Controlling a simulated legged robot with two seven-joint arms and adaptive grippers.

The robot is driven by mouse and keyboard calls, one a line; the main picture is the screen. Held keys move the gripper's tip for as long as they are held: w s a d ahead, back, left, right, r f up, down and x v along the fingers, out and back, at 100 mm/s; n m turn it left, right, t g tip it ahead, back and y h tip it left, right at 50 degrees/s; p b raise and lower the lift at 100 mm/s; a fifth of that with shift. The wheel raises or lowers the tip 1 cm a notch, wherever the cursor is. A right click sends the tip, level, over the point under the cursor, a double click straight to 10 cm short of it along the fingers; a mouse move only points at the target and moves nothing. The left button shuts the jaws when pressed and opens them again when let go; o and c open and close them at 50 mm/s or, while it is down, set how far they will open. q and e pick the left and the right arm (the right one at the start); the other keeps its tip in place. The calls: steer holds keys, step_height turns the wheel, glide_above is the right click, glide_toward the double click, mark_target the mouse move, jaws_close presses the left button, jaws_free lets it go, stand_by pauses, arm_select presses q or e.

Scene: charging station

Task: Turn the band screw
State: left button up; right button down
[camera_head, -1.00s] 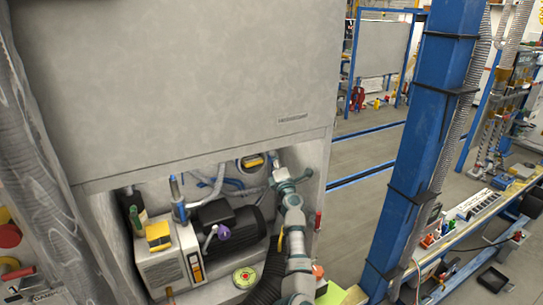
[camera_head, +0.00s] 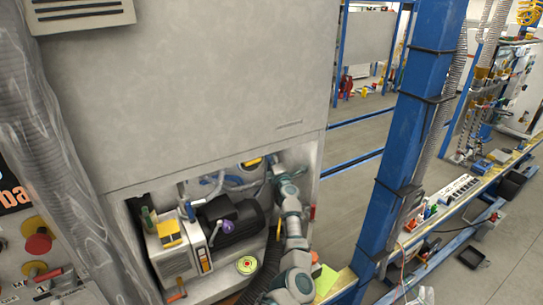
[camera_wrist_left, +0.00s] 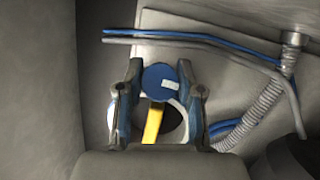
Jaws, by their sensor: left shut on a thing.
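A blue round knob (camera_wrist_left: 159,77), which looks like the band screw, sits between the fingers in the left wrist view. It has a small pale label. Behind it is a white ring (camera_wrist_left: 178,123) around a dark opening, with a yellow piece (camera_wrist_left: 153,122) inside. My left gripper (camera_wrist_left: 160,72) has a finger on each side of the knob and is shut on it. In the head view my left gripper (camera_head: 276,168) is at the upper right of the open cabinet bay, and the knob cannot be made out there. My right gripper is not in view.
The grey cabinet (camera_head: 220,90) hangs over the bay, its right wall close to my left arm. Inside are a black motor (camera_head: 233,218), a box unit (camera_head: 172,253) and hoses. Blue pipes (camera_wrist_left: 200,38) run beside the gripper. A blue post (camera_head: 418,130) stands to the right.

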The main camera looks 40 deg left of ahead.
arm_select(q)
steer(key=shift+f, duration=0.15)
steer(key=o, duration=1.1)
steer(key=shift+c, duration=0.2)
steer(key=shift+o, duration=0.6)
steer(key=shift+w, duration=0.1)
steer(key=shift+d, duration=0.15)
steer(key=v, duration=1.1)
steer(key=shift+d+f, duration=0.2)
steer(key=shift+d, duration=0.05)
steer(key=shift+a, duration=0.15)
